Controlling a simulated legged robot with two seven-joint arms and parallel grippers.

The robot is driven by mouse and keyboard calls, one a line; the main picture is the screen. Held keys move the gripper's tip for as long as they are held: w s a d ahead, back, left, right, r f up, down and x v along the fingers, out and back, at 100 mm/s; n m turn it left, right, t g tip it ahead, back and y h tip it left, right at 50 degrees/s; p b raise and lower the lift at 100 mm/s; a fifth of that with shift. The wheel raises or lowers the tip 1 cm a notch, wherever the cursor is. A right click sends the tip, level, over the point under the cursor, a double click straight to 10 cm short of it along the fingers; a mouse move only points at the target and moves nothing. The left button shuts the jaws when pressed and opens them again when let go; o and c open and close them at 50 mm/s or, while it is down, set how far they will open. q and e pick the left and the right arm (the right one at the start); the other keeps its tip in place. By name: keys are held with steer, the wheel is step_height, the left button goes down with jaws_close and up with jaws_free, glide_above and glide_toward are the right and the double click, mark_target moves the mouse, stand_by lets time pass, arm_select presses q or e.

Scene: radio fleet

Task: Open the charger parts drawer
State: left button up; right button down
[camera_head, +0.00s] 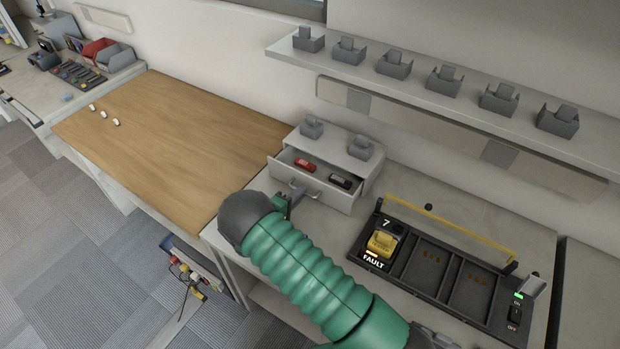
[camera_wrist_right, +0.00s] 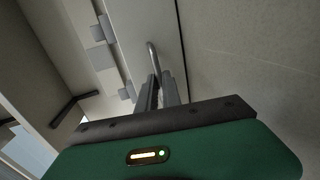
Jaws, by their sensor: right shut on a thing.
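The charger parts drawer (camera_head: 335,197) is in a small white cabinet (camera_head: 336,144) on the bench and stands pulled out. A red part (camera_head: 305,165) and a black part (camera_head: 340,181) lie inside it. My right gripper (camera_head: 293,196) is at the drawer's front, shut on its metal handle. In the right wrist view the fingers (camera_wrist_right: 162,92) close around the curved handle (camera_wrist_right: 152,52). The green arm hides part of the bench below the drawer. My left gripper is not in view.
A black charger tray (camera_head: 440,280) marked FAULT, with a yellow device (camera_head: 382,243), is on the bench at right. A shelf (camera_head: 430,92) with several grey holders runs above. A wooden worktop (camera_head: 170,140) at left is mostly clear, with small white items.

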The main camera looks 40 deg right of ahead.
steer(key=a, duration=0.1)
steer(key=s+a, duration=0.1)
steer(key=a, duration=0.3)
steer(key=shift+s+a+f, duration=0.1)
steer(key=shift+s+a, duration=0.15)
steer(key=shift+s, duration=0.1)
steer(key=c, duration=1.5)
jaws_free()
steer(key=shift+w+d, duration=0.1)
steer(key=shift+d, duration=0.05)
steer(key=shift+c, duration=0.2)
steer(key=v, duration=1.7)
steer(key=shift+f+b, duration=0.1)
steer(key=shift+b, duration=0.3)
steer(key=shift+d, duration=0.1)
